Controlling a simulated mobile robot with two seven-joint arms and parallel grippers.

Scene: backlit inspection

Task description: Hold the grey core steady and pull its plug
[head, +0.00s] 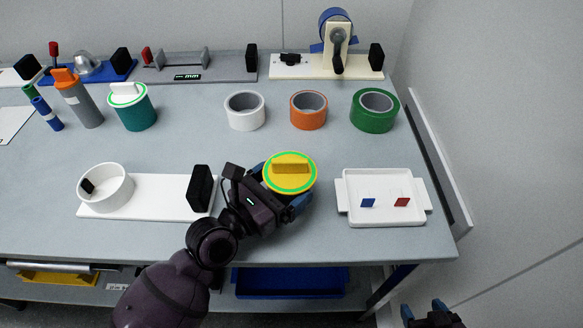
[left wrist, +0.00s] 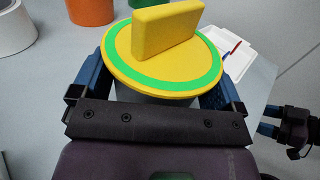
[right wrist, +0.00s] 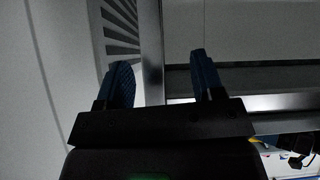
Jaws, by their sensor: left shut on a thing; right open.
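The yellow plug (head: 290,172), a round lid with a green ring and an upright handle bar, sits on top of the grey core, near the table's front middle. It also shows large in the left wrist view (left wrist: 166,34). The grey core (left wrist: 150,97) shows only as a sliver under the plug; the rest is hidden. My left gripper (head: 283,188) is shut on the core below the plug, one finger on each side. My right gripper (head: 432,312) is open and empty, off the table's front right; its spread fingers show in the right wrist view (right wrist: 162,75).
A white tray (head: 385,217) with a blue and a red tile lies right of the plug. A white board (head: 150,205) with a cup and black block lies left. White (head: 244,110), orange (head: 308,110) and green (head: 374,110) rolls stand behind. A blue bin (head: 290,284) is below.

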